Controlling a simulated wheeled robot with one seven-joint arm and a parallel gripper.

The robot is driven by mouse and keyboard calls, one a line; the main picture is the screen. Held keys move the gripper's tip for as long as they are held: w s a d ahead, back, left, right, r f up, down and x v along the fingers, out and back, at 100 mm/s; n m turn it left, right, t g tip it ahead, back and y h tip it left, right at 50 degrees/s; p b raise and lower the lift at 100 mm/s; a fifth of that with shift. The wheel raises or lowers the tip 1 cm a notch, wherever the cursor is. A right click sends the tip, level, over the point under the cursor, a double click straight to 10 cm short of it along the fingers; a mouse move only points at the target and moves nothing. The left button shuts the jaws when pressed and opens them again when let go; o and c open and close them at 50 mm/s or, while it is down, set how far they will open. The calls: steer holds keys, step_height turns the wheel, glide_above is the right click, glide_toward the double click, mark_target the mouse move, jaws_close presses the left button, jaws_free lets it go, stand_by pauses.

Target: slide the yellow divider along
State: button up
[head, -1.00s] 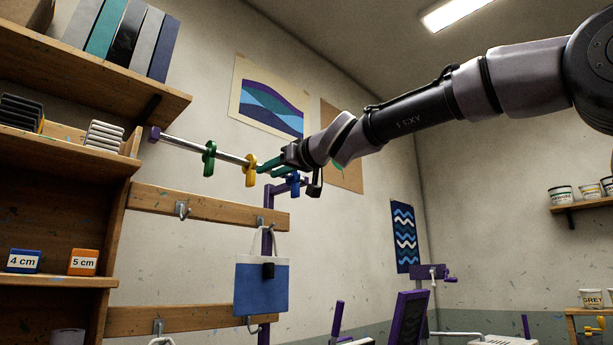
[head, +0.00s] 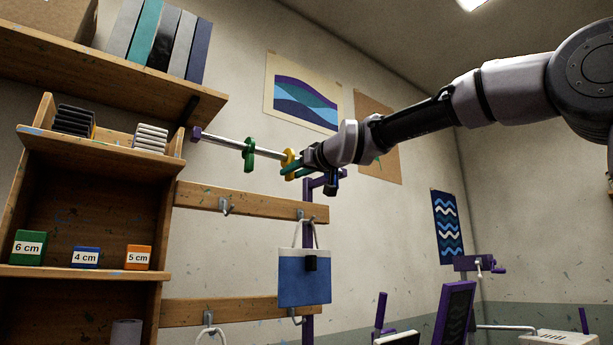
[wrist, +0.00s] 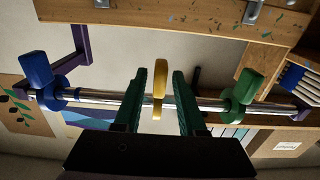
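The yellow divider (head: 288,156) hangs on a metal rod (head: 222,142) in the head view, partly hidden by my gripper. In the wrist view, the yellow divider (wrist: 159,75) stands between the two green fingers of my gripper (wrist: 160,82), with a gap on each side. My gripper (head: 289,171) is open around it. A green divider (head: 249,155) sits farther left on the rod; it shows at right in the wrist view (wrist: 238,93). A blue divider (wrist: 42,82) is at the rod's other end, mostly hidden behind my gripper in the head view.
A wooden shelf unit (head: 95,272) with labelled blocks stands at left. Below the rod, a wooden rail (head: 255,206) with hooks holds a blue and white bag (head: 305,277). A purple post (head: 308,235) supports the rod's right side.

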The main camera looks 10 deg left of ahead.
jaws_close()
steer(key=shift+w+d, duration=1.3)
steer(key=shift+w, duration=0.3)
steer(key=shift+o, duration=1.1)
jaws_free()
steer(key=shift+s, duration=0.1)
steer(key=v, duration=1)
steer(key=shift+s+d, duration=0.25)
steer(key=shift+s, duration=0.05)
